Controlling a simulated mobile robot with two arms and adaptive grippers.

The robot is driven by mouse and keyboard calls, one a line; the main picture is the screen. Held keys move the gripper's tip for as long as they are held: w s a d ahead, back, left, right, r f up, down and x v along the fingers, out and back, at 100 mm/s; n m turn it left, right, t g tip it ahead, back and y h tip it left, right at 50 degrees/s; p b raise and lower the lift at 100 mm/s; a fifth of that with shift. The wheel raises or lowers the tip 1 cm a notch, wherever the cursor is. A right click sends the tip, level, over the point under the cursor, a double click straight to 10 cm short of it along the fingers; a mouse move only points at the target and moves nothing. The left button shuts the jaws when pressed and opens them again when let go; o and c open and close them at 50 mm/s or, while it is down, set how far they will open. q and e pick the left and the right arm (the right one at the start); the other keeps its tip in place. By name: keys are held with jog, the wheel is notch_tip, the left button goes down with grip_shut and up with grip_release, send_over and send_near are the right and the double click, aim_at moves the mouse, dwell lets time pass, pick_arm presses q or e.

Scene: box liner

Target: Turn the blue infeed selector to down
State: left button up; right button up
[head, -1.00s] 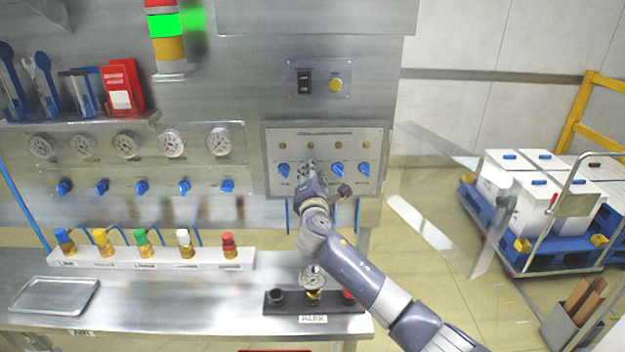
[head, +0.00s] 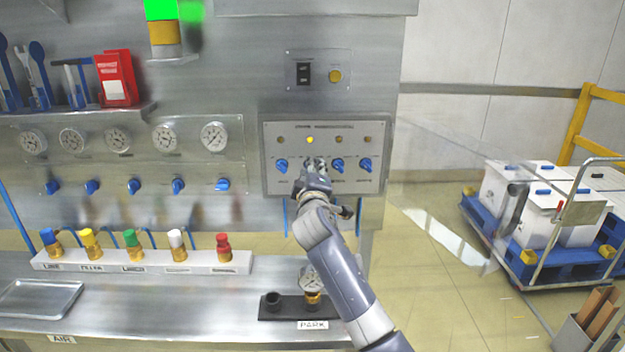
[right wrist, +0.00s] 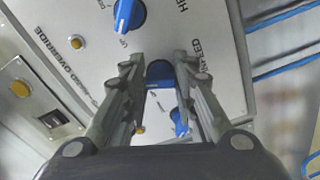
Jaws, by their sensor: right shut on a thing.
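The control panel (head: 352,186) carries a row of blue selectors. My right gripper (head: 314,165) is at the second selector from the left and mostly covers it in the head view. In the right wrist view, my right gripper (right wrist: 160,85) has a finger on each side of this blue infeed selector (right wrist: 160,72) and is shut on it. A partly visible label beside it appears to read "INFEED". The fingers hide parts of the knob, and I cannot tell exactly which way it points. The lamp (head: 310,140) above it glows yellow. My left gripper is not in view.
Neighbouring selectors stand close on the left (head: 281,166) and right (head: 338,166), with another at the far right (head: 365,165). A black switch (head: 304,73) and a yellow button (head: 335,76) are above.

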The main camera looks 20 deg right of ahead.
jog(key=shift+m+b, duration=1.2)
jog(key=shift+m, duration=1.1)
jog(key=shift+a, duration=0.1)
jog(key=o, duration=1.1)
jog(key=shift+w, duration=0.1)
jog(key=shift+c, duration=0.2)
jog(key=v, duration=1.2)
jog(key=shift+f, duration=0.1)
